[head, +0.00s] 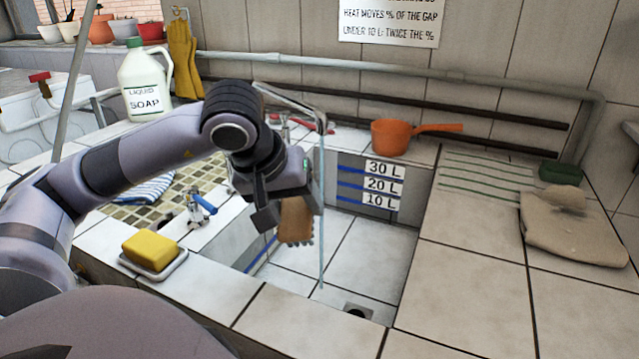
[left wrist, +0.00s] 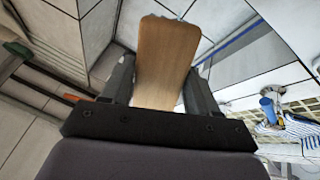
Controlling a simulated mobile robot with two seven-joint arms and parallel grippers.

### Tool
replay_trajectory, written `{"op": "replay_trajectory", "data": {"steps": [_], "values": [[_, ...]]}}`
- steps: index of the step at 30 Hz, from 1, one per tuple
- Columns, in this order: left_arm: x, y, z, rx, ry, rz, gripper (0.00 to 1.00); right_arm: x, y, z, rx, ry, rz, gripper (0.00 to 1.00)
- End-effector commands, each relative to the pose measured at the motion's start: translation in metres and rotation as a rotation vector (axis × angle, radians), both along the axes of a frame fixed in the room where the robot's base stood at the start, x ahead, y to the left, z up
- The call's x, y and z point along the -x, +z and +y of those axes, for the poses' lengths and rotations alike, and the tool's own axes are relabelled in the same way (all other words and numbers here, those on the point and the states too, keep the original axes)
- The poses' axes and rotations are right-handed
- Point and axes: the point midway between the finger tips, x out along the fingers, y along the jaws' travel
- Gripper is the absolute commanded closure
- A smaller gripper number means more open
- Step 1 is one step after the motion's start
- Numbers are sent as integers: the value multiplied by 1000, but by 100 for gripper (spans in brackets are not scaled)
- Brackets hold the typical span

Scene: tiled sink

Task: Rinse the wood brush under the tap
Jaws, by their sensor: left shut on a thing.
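The wood brush (head: 295,220) hangs bristles down from my left gripper (head: 290,205) over the sink basin (head: 370,260). My left gripper is shut on it. In the left wrist view the brush's flat wooden body (left wrist: 162,60) shows between the two fingers (left wrist: 158,85). The tap (head: 290,100) has a red handle beside it, and a thin stream of water (head: 322,190) falls from its spout to the basin floor. The stream passes just right of the brush; in the head view I see a narrow gap at the bristles. My right gripper is not in view.
A yellow sponge (head: 150,250) lies on a dish at the front left ledge. An orange pan (head: 395,135) stands behind the basin. A drain (head: 358,310) is in the basin floor. A soap jug (head: 145,80) stands back left. A beige cloth (head: 570,235) lies on the right counter.

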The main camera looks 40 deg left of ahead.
Motion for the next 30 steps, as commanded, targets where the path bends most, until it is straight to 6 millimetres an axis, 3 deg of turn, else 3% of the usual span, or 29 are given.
{"op": "replay_trajectory", "data": {"steps": [16, 30], "values": [[2, 3, -1, 0, 0, -2, 65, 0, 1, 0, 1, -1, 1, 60], [36, 33, -11, -3, 0, -3, 65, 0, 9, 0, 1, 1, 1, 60]]}}
